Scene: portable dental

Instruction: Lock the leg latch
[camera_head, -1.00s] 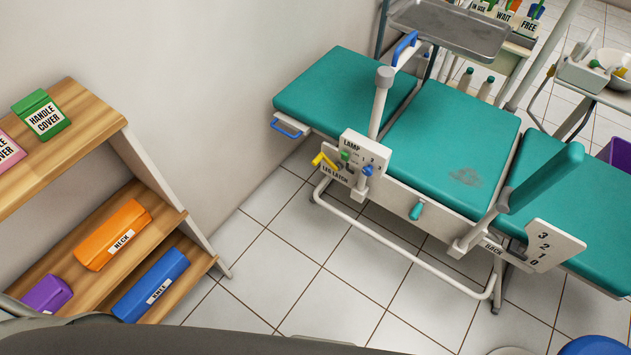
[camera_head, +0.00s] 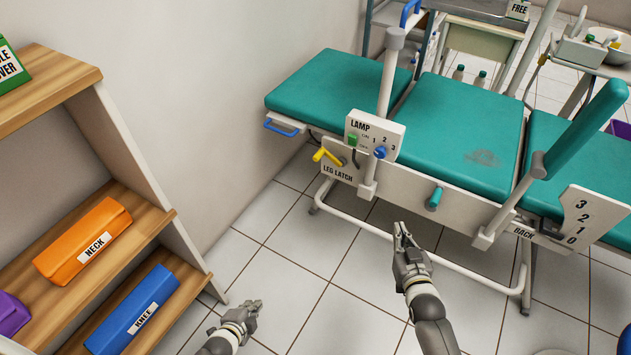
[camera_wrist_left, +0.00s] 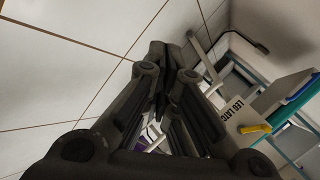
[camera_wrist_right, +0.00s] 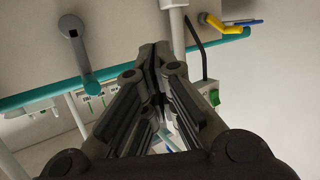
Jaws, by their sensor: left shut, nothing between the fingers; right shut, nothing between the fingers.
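The yellow leg latch handle (camera_head: 326,156) sits on a white plate marked LEG LATCH (camera_head: 338,172) on the near side of the teal dental chair, toward its left end. It also shows in the left wrist view (camera_wrist_left: 256,128) and the right wrist view (camera_wrist_right: 222,25). My left gripper (camera_head: 256,304) is shut and empty, low over the floor, below and left of the latch and well apart from it. My right gripper (camera_head: 401,228) is shut and empty, in front of the chair's side, below and right of the latch. Neither touches anything.
The LAMP panel (camera_head: 373,137) with green and blue knobs stands just right of the latch, with a white post (camera_head: 390,75) above it. A teal knob (camera_head: 434,199) is further right. A wooden shelf (camera_head: 150,222) with orange and blue bolsters stands at left. The tiled floor between is clear.

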